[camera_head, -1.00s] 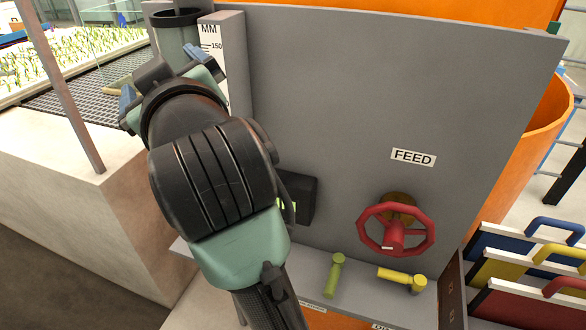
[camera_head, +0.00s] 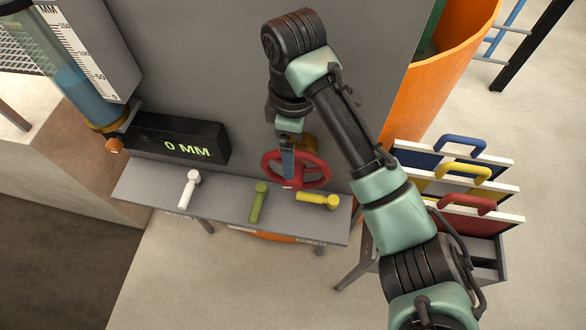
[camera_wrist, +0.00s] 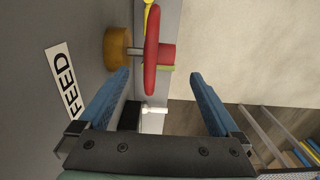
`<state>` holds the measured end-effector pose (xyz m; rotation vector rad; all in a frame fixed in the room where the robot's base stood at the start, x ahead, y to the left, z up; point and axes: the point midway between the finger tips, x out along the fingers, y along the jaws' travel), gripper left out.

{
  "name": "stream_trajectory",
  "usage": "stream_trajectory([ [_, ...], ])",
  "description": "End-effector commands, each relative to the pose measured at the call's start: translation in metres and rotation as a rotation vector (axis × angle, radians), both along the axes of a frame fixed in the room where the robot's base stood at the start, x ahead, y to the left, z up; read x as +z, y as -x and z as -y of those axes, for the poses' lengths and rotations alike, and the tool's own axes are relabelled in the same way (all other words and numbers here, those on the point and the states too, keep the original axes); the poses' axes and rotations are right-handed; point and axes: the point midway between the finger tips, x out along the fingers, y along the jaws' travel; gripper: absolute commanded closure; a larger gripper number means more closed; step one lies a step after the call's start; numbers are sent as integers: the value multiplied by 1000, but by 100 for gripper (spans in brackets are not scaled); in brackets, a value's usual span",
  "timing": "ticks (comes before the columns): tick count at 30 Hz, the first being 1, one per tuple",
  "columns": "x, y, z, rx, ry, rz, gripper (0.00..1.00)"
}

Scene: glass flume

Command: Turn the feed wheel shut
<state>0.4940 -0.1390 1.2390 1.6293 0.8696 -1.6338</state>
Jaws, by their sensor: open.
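The red feed wheel (camera_head: 314,171) sits on the grey panel, below my arm in the head view. In the wrist view the wheel (camera_wrist: 151,52) shows edge-on, with its brass hub (camera_wrist: 117,46) behind it on the panel. My gripper (camera_head: 288,165) points down at the wheel's left part in the head view. In the wrist view my gripper (camera_wrist: 160,82) is open, with its blue fingers wide apart and nothing held. The wheel lies just ahead of the fingertips, between their lines; I cannot tell whether they touch it. The FEED label (camera_wrist: 64,80) shows at left.
A shelf (camera_head: 225,207) below the wheel carries a white handle (camera_head: 188,190), a green handle (camera_head: 258,203) and a yellow handle (camera_head: 318,199). A display (camera_head: 180,141) reads 0 MM beside a blue-filled gauge tube (camera_head: 75,82). Coloured boards (camera_head: 456,180) stand at the right.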

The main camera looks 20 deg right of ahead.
Motion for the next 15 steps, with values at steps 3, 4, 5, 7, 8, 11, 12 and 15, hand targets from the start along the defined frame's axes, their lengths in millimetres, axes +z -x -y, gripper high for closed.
stream_trajectory([
  [3, -28, 1, -1, -2, -3, -4, 1],
  [4, -33, 1, -1, -2, -3, -4, 1],
  [5, -39, 1, 0, -3, -3, -5, 1],
  [7, -51, 1, 0, -3, -1, -3, 1],
  [8, -57, 1, 0, -2, -1, -4, 1],
  [11, -73, 1, 0, -2, 0, -2, 1],
  [12, -78, 0, 0, -2, 0, -1, 1],
  [15, -87, 0, 0, -2, 1, 1, 1],
])
